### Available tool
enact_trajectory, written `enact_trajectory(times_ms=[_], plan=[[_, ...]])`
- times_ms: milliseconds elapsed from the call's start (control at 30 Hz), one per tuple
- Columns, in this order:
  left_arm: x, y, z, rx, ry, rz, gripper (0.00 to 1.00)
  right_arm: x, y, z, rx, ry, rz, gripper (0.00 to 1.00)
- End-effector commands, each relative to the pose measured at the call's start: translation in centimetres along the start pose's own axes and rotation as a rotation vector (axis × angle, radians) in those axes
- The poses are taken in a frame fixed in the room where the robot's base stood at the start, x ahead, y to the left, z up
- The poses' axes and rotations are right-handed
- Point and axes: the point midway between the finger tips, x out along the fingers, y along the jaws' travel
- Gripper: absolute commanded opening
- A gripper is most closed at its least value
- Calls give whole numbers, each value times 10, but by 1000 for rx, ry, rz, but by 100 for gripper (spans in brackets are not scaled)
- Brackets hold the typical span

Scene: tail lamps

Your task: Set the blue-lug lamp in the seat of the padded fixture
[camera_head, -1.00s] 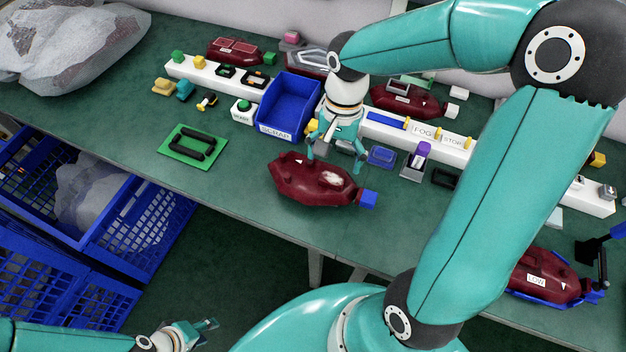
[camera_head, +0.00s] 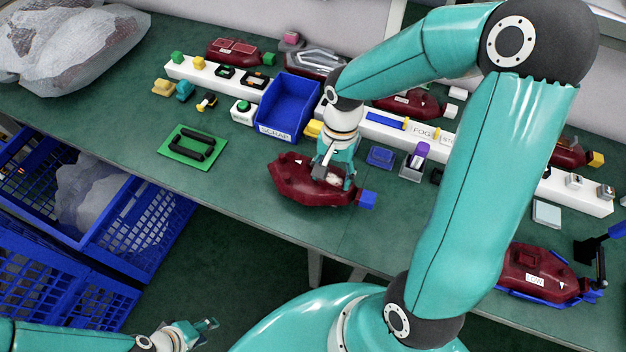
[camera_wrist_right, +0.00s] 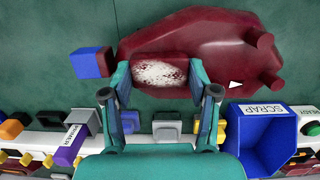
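The blue-lug lamp (camera_head: 300,184) is a dark red, faceted body lying on the table near its front edge. Its blue lug (camera_head: 368,199) points right in the head view and left in the right wrist view (camera_wrist_right: 91,62). My right gripper (camera_head: 333,178) is down over the lamp's lug-side half. Its fingers (camera_wrist_right: 160,80) stand apart on either side of a raised block with a white speckled patch (camera_wrist_right: 158,73). A green plate with two black padded bars (camera_head: 187,146), seemingly the padded fixture, lies empty left of the lamp. My left gripper (camera_head: 205,330) is low at the front, empty, fingers apart.
A blue SCRAP bin (camera_head: 290,105) stands behind the lamp. White rails with small parts (camera_head: 215,78) run along the back. A LOW-labelled lamp (camera_head: 540,272) sits in a blue holder at the right. Bare table lies between lamp and green plate. Blue crates (camera_head: 110,222) stand at front left.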

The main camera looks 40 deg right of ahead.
Motion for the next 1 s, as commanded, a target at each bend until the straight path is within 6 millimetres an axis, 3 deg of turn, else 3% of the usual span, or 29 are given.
enact_trajectory(times_ms=[33, 300, 767, 1000], plan=[[0, 0, 0, 0, 0, 0, 40, 0, 0, 0, 0, 0, 0, 46], [0, 0, 0, 0, 0, 0, 40, 0, 0, 0, 0, 0, -1, 1], [0, 0, 0, 0, 0, 0, 40, -5, 0, 0, 0, 2, -3, 0], [-2, 0, 0, 0, 0, 0, 40, -28, -1, 3, 0, 5, -5, 0]])
